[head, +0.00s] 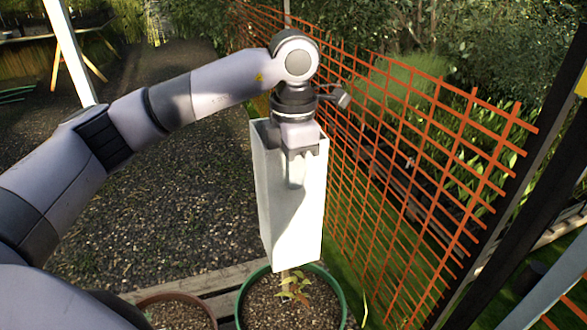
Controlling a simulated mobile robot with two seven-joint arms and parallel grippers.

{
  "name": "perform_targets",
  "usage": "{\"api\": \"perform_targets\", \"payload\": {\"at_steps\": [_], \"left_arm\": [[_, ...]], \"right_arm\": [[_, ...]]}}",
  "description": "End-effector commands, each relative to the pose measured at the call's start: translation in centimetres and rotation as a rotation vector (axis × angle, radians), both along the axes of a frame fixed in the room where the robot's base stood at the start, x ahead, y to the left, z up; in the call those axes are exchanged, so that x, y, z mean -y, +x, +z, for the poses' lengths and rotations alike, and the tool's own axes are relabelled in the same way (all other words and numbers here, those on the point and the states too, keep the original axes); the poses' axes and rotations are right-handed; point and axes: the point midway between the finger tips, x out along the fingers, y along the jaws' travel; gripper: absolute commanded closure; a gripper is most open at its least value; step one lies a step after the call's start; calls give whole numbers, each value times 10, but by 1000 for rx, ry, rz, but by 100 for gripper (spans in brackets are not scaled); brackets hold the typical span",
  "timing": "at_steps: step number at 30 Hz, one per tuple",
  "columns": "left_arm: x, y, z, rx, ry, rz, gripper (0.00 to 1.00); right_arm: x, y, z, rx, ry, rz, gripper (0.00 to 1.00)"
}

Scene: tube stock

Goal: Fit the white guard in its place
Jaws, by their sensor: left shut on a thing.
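The white guard (291,215) is a tall, square, open-topped tube in the middle of the head view. My left gripper (303,153) is at its top rim, shut on the near wall. The guard hangs nearly upright, slightly tilted, above a green-rimmed pot (241,299) filled with gravelly soil. A small leafy plant (294,288) with a thin stem stands in that pot, just below the guard's lower edge. The upper part of the stem is hidden by the guard, so I cannot tell whether it reaches inside. My right gripper is not in view.
A brown pot (178,299) stands left of the green one on wooden slats (225,279). An orange mesh fence (400,140) runs close along the right side, with dark posts beyond. Gravel ground (170,210) lies open behind to the left.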

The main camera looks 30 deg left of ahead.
Motion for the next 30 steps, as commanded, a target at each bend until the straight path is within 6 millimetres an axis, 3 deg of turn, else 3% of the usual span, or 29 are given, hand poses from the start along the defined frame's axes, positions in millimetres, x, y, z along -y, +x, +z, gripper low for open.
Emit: {"api": "perform_targets", "payload": {"at_steps": [8, 30], "left_arm": [[0, 0, -1, 0, 0, 0, 100], [0, 0, -31, 0, 1, 0, 100]], "right_arm": [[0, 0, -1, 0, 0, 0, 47], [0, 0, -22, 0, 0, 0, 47]]}}
